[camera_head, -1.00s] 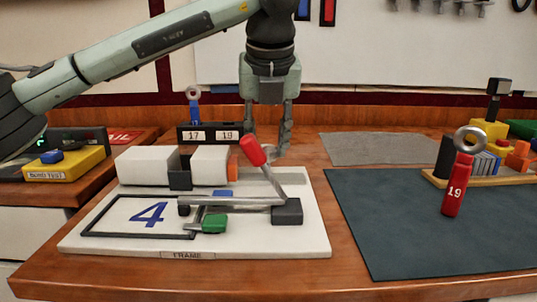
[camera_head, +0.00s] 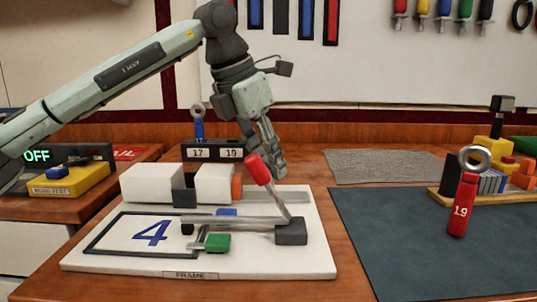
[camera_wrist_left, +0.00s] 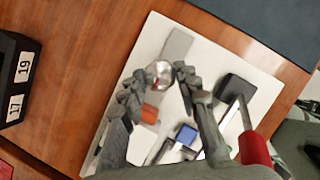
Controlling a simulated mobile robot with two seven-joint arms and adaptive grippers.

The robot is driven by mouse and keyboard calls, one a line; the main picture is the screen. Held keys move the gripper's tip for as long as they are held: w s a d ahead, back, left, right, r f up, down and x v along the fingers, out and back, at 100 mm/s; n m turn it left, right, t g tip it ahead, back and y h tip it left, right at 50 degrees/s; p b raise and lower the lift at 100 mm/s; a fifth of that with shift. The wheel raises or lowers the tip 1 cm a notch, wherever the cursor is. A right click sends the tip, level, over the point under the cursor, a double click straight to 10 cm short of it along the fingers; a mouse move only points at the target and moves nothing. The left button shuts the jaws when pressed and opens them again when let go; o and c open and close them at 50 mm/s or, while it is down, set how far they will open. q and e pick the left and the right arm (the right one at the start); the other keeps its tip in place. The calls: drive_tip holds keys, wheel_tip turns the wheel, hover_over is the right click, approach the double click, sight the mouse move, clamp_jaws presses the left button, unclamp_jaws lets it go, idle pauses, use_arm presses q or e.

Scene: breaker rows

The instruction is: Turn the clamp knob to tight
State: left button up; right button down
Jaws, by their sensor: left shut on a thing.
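The white frame board (camera_head: 255,267) lies on the wooden table and carries two white blocks, an orange piece (camera_head: 237,187) and a red-handled lever (camera_head: 258,169). In the left wrist view, the silvery faceted clamp knob (camera_wrist_left: 160,73) sits beside the orange piece, between my left fingertips. My left gripper (camera_head: 268,158) is tilted down to the right behind the red handle; it also shows in the wrist view (camera_wrist_left: 158,80), shut on the knob. In the head view, the knob is hidden by the fingers and handle. My right gripper is not in view.
The red lever handle (camera_wrist_left: 254,147) stands close to my left fingers. A number box (camera_head: 212,151) marked 17 and 19 stands behind the board. A yellow box (camera_head: 70,180) is at left.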

use_arm(q)
drive_tip(key=m+g+p, duration=0.1)
drive_tip(key=m+p, duration=0.1)
drive_tip(key=m, duration=0.1)
drive_tip(key=m+g+p, duration=0.1)
drive_tip(key=m, duration=0.2)
drive_tip(key=shift+w+a+r+h+p, duration=0.1)
drive_tip(key=shift+w+h+p, duration=0.05)
drive_tip(key=shift+h+p, duration=0.25)
drive_tip(key=shift+m+g+p, duration=0.3)
drive_tip(key=shift+m, duration=0.3)
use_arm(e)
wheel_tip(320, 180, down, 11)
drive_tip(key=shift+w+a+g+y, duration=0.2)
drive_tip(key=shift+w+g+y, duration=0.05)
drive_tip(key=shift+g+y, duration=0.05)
use_arm(q)
drive_tip(key=o, duration=1.2)
drive_tip(key=shift+c, duration=0.2)
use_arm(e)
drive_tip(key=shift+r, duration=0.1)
use_arm(q)
drive_tip(key=v, duration=1.2)
